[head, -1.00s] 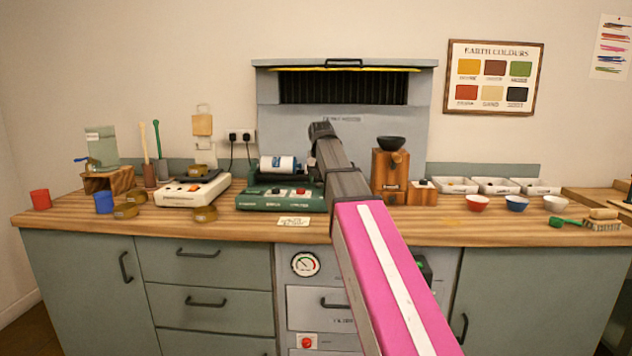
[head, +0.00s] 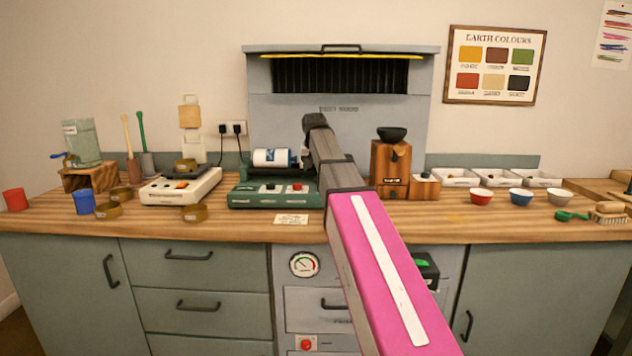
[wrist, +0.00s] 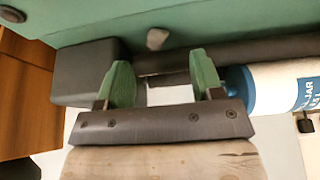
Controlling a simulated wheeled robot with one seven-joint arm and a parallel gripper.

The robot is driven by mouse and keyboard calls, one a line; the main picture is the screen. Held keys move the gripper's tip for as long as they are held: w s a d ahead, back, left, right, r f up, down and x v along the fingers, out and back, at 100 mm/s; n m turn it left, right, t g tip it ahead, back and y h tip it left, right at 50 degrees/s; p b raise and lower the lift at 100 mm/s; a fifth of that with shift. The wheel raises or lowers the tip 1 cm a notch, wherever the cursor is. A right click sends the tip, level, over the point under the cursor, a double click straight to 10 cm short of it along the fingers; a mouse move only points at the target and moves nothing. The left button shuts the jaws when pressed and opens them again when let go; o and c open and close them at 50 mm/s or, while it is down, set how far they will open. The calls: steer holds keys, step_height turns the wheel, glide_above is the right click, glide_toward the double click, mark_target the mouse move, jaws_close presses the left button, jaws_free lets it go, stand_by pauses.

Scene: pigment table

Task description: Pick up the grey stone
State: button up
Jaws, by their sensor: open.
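My gripper (wrist: 161,72) shows in the wrist view with its two green fingers apart and nothing between them. A small pale grey lump (wrist: 157,38) lies just beyond the fingertips, against the green body of the roller machine (wrist: 220,22). It looks like a stone, but it is too blurred to be sure. The gripper is close over the machine, beside the white and blue jar (wrist: 285,88). In the head view my arm hides part of the counter, and the gripper cannot be made out. The green machine (head: 275,201) and the jar (head: 272,157) show there left of my arm.
A wooden grinder with a dark bowl (head: 391,134) stands right of my arm. White trays (head: 459,182) with small lumps and several small bowls (head: 481,197) are farther right. A cream scale (head: 181,192) and brass-coloured dishes (head: 108,210) are left. The counter's front edge is mostly clear.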

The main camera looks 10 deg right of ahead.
mark_target(316, 177)
steer(key=x, duration=0.5)
steer(key=shift+s+d, duration=0.2)
steer(key=c, duration=1)
steer(key=shift+r, duration=0.1)
